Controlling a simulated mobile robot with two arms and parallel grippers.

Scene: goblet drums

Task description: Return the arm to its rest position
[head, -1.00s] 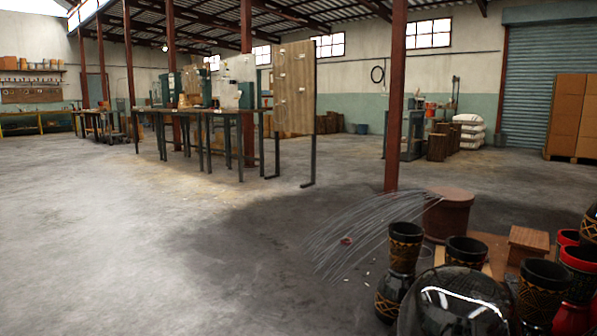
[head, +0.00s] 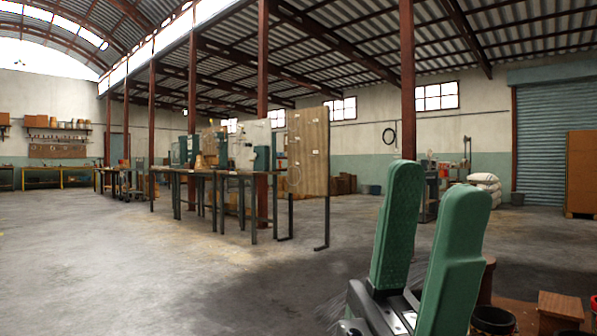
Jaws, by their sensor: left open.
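My left gripper (head: 437,182) points upward in the lower right of the head view. Its two green fingers stand apart, with nothing between them. The goblet drums show only in part at the bottom right: a dark rim (head: 493,318) shows beside the gripper's right finger, and more of them is cut off by the frame or hidden behind the gripper. My right gripper is not in view.
A wooden box (head: 560,304) sits low at the right. A red-brown post (head: 408,90) rises behind the gripper. Work tables (head: 215,178) and a wooden board (head: 308,150) stand farther back. The grey floor (head: 130,265) at left is clear.

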